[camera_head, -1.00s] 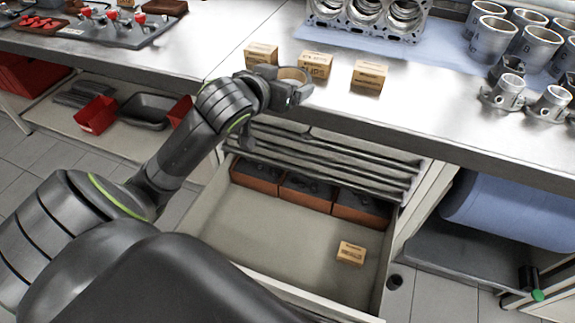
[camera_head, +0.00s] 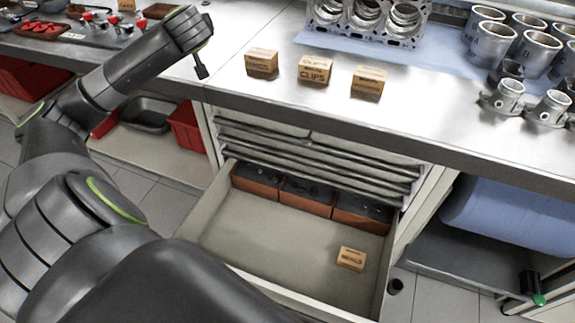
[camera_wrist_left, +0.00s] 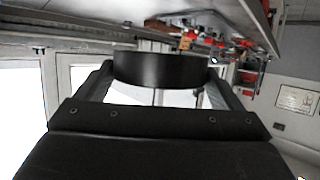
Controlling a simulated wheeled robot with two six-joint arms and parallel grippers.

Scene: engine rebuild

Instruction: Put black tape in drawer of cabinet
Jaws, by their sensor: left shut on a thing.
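The black tape (camera_wrist_left: 160,68), a dark round band, is held between the two fingers of my left gripper (camera_wrist_left: 160,75) in the left wrist view. My left arm reaches to the upper left in the head view, over the left part of the counter; the tape cannot be made out there. The cabinet (camera_head: 318,150) under the counter has its lower drawer (camera_head: 285,235) pulled open, to the right of and below my left arm's end. One small tan box (camera_head: 351,258) lies in the drawer's front right. My right gripper is not in view.
Three tan boxes, left (camera_head: 262,62), middle (camera_head: 314,70) and right (camera_head: 369,80), stand on the counter (camera_head: 300,105) above the drawer. Reddish bins (camera_head: 307,195) line the drawer's back; its middle floor is clear. An engine block (camera_head: 367,20) and metal cylinders (camera_head: 494,45) stand farther right.

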